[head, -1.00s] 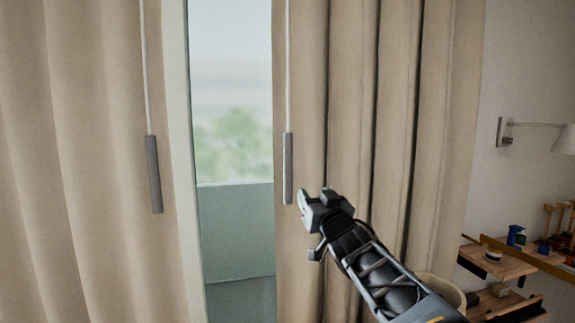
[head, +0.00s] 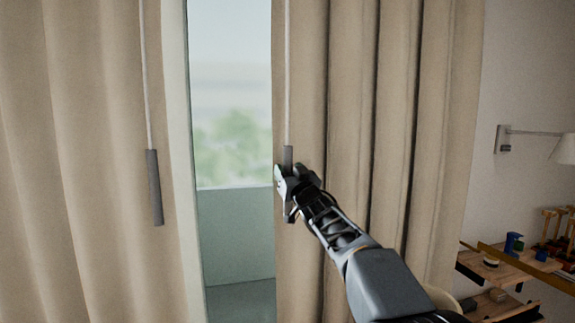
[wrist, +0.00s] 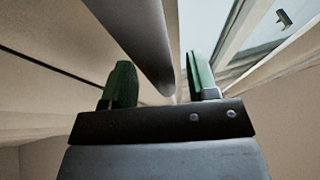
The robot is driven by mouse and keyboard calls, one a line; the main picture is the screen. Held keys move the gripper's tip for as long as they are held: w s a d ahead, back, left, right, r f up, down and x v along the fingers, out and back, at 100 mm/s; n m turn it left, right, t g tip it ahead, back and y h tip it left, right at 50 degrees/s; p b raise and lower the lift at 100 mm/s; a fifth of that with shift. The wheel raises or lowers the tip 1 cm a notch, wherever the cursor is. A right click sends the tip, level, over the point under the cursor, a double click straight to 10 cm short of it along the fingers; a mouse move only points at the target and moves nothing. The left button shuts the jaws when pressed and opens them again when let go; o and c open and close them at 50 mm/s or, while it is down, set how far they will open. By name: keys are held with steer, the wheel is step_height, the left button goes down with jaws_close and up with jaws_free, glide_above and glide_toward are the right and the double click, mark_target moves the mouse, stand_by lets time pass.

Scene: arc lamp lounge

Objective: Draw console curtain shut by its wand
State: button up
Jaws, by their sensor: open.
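Two beige curtains flank a narrow gap at a window. The right curtain (head: 350,80) has a thin pale wand ending in a grey handle (head: 288,154) at its gap-side edge. The left curtain (head: 65,120) has a similar wand with a grey handle (head: 154,187). My gripper (head: 284,178) is open at the right wand's handle and hides its lower part. In the wrist view the handle (wrist: 140,38) runs between the green fingertips of my gripper (wrist: 163,82), apparently untouched by either; its depth between them is hard to tell.
The window (head: 232,95) shows between the curtains, with a blurred green view outside. At the right, a wall lamp (head: 504,139) juts from the wall above wooden shelves (head: 510,268) holding small objects. Right curtain folds lie close behind my arm.

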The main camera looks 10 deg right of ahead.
steer(key=shift+w+a+r, duration=0.1)
steer(key=shift+w+r, duration=0.1)
steer(key=shift+w, duration=0.35)
jaws_close()
